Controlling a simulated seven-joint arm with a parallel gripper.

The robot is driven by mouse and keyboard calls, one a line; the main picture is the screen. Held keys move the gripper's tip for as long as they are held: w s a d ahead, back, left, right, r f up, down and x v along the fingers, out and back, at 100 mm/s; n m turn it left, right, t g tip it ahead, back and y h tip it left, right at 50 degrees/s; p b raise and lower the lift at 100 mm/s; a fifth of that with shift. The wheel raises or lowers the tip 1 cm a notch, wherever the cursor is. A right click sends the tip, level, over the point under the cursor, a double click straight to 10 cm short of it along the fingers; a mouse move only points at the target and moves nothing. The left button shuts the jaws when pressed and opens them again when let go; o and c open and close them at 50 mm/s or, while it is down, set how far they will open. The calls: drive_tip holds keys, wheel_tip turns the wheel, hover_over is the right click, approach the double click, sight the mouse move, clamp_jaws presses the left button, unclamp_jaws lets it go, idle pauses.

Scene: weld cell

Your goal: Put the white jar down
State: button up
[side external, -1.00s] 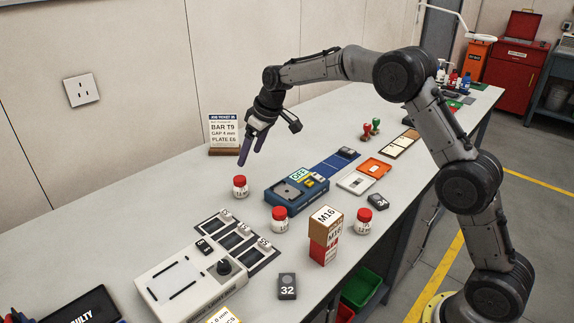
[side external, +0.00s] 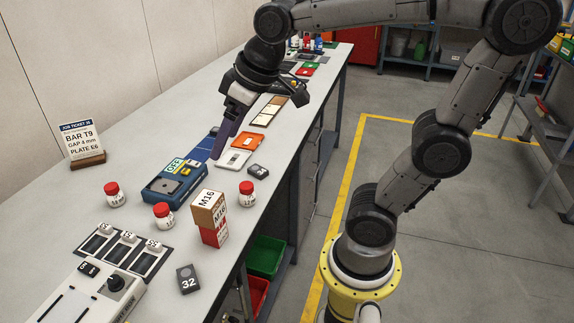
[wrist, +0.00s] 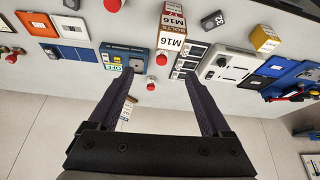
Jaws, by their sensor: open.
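Three white jars with red lids stand upright on the bench: a left jar (side external: 115,196), a middle jar (side external: 163,217) by the blue device, and a right jar (side external: 246,195) beside the M16 boxes. My gripper (side external: 219,150) is open, fingers pointing down, and appears above the bench around the blue device and white card; its exact height is unclear. In the wrist view nothing is between the fingers (wrist: 154,74) at close range. Two red lids (wrist: 162,58) (wrist: 150,87) show beyond, in the gap between them.
The blue device (side external: 178,184), stacked M16 boxes (side external: 209,217) and a block marked 32 (side external: 187,279) stand near the jars. A job ticket (side external: 82,144) stands at the back left. Bare bench lies around the left jar. Green and red bins (side external: 265,256) sit below the front edge.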

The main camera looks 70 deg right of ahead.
drive_tip(key=s+f, duration=0.4)
drive_tip(key=s, duration=0.7)
drive_tip(key=shift+d+f+m, duration=0.2)
drive_tip(key=shift+f+m, duration=0.2)
drive_tip(key=shift+s, duration=0.1)
idle(0.8)
drive_tip(key=shift+o, duration=0.6)
